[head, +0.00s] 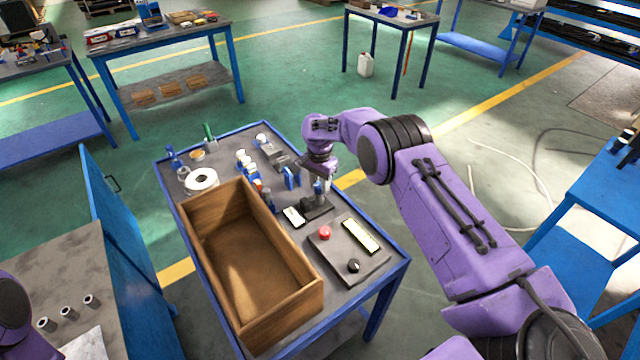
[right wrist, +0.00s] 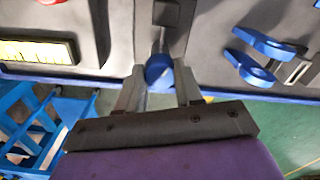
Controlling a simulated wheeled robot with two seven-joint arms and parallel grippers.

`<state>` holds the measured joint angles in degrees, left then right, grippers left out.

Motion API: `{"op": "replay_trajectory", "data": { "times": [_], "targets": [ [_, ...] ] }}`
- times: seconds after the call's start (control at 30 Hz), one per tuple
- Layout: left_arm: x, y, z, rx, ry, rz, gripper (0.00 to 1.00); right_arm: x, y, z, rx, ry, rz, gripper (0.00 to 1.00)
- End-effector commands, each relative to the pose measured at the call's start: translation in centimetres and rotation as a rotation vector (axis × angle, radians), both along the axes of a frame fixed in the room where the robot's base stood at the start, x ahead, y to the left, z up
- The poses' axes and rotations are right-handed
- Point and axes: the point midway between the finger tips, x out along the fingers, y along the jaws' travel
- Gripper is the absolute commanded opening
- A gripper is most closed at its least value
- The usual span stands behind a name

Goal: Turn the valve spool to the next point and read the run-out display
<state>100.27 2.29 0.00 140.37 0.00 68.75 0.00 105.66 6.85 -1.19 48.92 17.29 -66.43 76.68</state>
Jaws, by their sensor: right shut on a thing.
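My right gripper (head: 322,180) reaches down over the blue-edged table in the head view. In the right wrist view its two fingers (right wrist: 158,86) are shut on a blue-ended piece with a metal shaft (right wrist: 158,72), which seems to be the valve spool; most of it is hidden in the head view. A dark stand (head: 316,208) is just below the gripper. A pale lit display (head: 361,236) is on a grey control panel, and a smaller white display (head: 293,216) lies beside the stand. I cannot read either. My left gripper is out of view.
An empty wooden crate (head: 222,190) fills the table's front left. The panel also bears a red button (head: 324,232) and black knob (head: 353,265). A white ring (head: 201,180), blue clamps (head: 291,177) and small parts crowd the back. A blue cabinet door (head: 113,215) stands left.

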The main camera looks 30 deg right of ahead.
Motion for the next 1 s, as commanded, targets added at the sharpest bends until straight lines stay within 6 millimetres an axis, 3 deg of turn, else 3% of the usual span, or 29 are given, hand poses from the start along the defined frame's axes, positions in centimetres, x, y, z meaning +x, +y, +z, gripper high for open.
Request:
{"op": "replay_trajectory", "data": {
  "times": [0.3, 0.33, 0.4, 0.77, 1.0],
  "targets": [
    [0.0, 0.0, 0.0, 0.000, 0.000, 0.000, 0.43, 0.0, 0.0, 0.0, 0.000, 0.000, -0.037, 0.05],
    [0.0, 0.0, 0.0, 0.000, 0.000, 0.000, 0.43, 0.0, 0.0, 0.0, 0.000, 0.000, -0.037, 0.39],
    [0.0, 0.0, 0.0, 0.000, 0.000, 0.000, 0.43, 0.0, 0.0, 0.0, 0.000, 0.000, -0.037, 0.61],
    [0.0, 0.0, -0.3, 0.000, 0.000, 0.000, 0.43, 0.1, 0.0, 0.7, 0.000, -0.002, -0.036, 0.61],
    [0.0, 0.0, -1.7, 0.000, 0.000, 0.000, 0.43, 0.1, 0.1, 5.8, 0.000, -0.005, -0.035, 0.61]
  ]
}}
